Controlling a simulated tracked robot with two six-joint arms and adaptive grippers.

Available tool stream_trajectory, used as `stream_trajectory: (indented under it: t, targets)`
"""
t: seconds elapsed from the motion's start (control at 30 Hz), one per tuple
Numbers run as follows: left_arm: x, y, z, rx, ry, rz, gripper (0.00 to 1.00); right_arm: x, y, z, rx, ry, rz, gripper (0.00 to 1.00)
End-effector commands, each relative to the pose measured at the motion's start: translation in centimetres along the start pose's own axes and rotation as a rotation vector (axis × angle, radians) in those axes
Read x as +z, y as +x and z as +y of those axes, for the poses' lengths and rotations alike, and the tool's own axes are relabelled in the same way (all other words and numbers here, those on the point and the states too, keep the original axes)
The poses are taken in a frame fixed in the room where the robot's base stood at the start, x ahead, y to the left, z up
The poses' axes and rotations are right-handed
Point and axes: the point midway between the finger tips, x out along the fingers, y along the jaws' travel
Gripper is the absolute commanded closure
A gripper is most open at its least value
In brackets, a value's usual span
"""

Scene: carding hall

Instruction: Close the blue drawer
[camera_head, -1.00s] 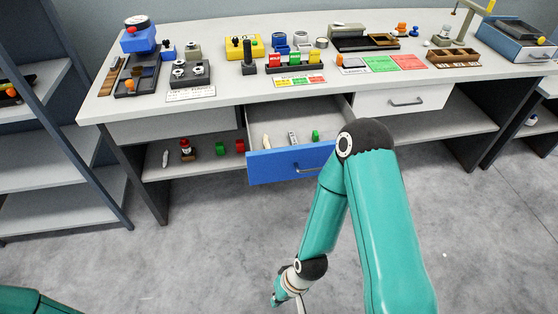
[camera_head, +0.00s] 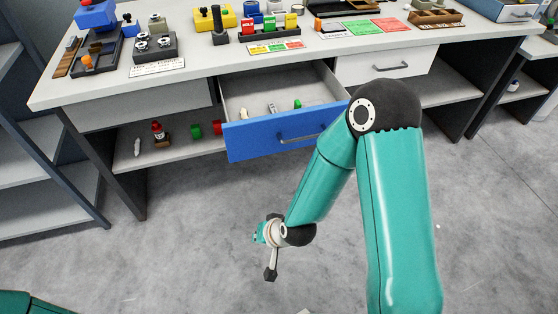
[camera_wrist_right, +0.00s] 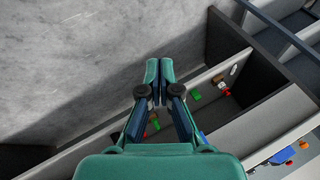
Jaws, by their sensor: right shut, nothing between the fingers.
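The blue drawer (camera_head: 245,142) is pulled out from under the table in the head view. Its blue front has a grey handle (camera_head: 300,138), and several small items, one of them green, lie inside. My right arm covers the front's right end. My right gripper is shut and empty in the wrist view (camera_wrist_right: 160,72), its two fingers side by side. In the head view the right wrist is in front of and below the drawer, apart from it; the fingertips are hard to make out there. My left gripper is out of view.
The table (camera_head: 200,75) holds blocks, trays and coloured cards. A closed white drawer (camera_head: 375,66) is to the right of the blue one. A lower shelf (camera_head: 180,153) carries small red and green items. A shelving rack (camera_head: 35,195) stands at the left. The grey floor in front is clear.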

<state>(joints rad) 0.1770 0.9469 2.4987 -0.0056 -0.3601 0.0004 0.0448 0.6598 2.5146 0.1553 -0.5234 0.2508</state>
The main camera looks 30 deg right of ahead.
Motion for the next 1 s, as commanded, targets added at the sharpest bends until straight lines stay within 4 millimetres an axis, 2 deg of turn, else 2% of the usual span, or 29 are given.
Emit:
stream_trajectory:
  t: [0.03,0.23,0.4,0.6,0.7,0.8,1.0]
  targets:
    - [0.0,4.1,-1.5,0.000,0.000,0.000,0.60,-1.4,2.1,0.6,-0.028,0.050,0.085,1.00]
    - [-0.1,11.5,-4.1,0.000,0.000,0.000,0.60,-7.5,1.6,0.0,-0.172,0.282,0.378,1.00]
    - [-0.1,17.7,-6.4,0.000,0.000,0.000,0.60,-10.9,-0.8,0.3,-0.350,0.486,0.596,1.00]
    - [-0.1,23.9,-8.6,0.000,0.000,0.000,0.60,-12.8,-4.8,1.8,-0.587,0.705,0.786,1.00]
    - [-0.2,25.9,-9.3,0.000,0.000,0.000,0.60,-13.0,-6.6,2.6,-0.683,0.785,0.842,1.00]
    - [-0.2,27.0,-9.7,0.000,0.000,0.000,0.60,-13.1,-8.0,3.3,-0.752,0.840,0.878,1.00]
    - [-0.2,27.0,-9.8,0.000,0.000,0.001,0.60,-13.5,-9.3,3.5,-0.800,0.880,0.902,1.00]
